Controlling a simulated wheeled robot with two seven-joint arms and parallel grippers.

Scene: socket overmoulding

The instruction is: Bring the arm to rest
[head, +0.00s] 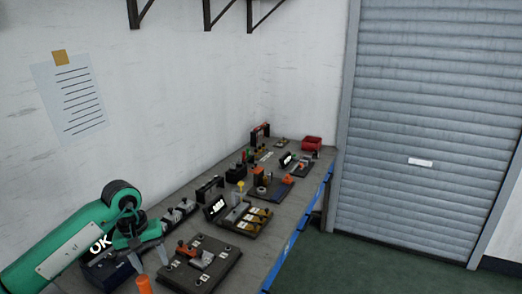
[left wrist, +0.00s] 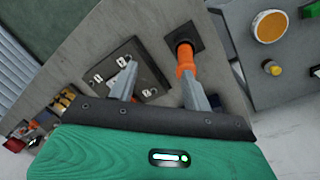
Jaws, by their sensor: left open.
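My left arm comes in from the lower left in the head view. Its left gripper (head: 150,262) is over the near end of the workbench (head: 264,262), jaws apart, with nothing seen between them. In the left wrist view, the two grey fingers of this gripper (left wrist: 158,84) are spread. An orange upright piece (left wrist: 184,56) on a dark square base shows beyond one finger; I cannot tell whether they touch. A dark plate (left wrist: 148,88) lies behind the other finger. My right gripper is in neither view.
A dark fixture plate (head: 222,270) with an orange-handled clamp sits right of the gripper. Several fixtures and a red bin (head: 312,143) stand farther along the bench. A grey panel (left wrist: 278,88) with buttons is at right in the wrist view. Green floor (head: 370,268) is clear.

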